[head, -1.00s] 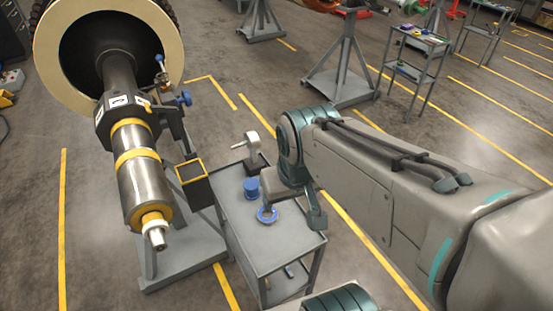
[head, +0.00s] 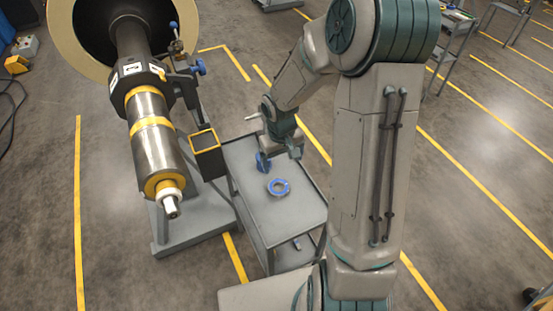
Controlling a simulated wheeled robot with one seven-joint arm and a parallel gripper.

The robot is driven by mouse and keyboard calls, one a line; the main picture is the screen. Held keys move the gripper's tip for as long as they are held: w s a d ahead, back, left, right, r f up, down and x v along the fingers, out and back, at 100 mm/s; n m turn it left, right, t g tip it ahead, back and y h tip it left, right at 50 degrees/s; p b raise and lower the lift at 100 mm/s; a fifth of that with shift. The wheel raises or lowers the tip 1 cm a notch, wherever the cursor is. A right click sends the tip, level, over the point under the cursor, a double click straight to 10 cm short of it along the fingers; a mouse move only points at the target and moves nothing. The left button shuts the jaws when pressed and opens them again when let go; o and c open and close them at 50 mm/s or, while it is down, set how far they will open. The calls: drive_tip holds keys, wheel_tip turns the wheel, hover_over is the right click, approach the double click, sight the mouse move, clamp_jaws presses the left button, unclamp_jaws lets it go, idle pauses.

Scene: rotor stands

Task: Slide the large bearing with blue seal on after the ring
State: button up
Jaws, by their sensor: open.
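A bearing with a blue seal (head: 279,187) lies flat on the grey cart's top, its open centre showing. A second blue object (head: 263,162) stands just behind it to the left, partly hidden by my gripper; I cannot tell its exact shape. My gripper (head: 280,154) is open above the cart's far half, close to that second object and behind the flat bearing. The shaft (head: 150,135) slopes toward me at the left, with yellow bands and a yellow ring (head: 164,184) near its narrow, pale stepped end (head: 171,207).
The cart (head: 305,212) stands right of the shaft's grey stand (head: 195,235). A black box with a yellow rim (head: 205,142) sits between shaft and cart. A tool with a blue knob (head: 198,67) is beside the shaft.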

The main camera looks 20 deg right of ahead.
sight(279, 189)
drive_tip(key=shift+y, duration=0.3)
drive_tip(key=f+b, duration=0.2)
drive_tip(key=f, duration=0.2)
drive_tip(key=f+b, duration=0.3)
drive_tip(key=f, duration=0.2)
drive_tip(key=w+f+b, duration=0.1)
drive_tip(key=f+b, duration=0.2)
drive_tip(key=f, duration=0.1)
drive_tip(key=shift+w+a+f, duration=0.1)
drive_tip(key=shift+a+f, duration=0.2)
drive_tip(key=shift+a, duration=0.1)
drive_tip(key=c, duration=0.9)
drive_tip(key=shift+r, duration=0.1)
drive_tip(key=shift+r, duration=0.1)
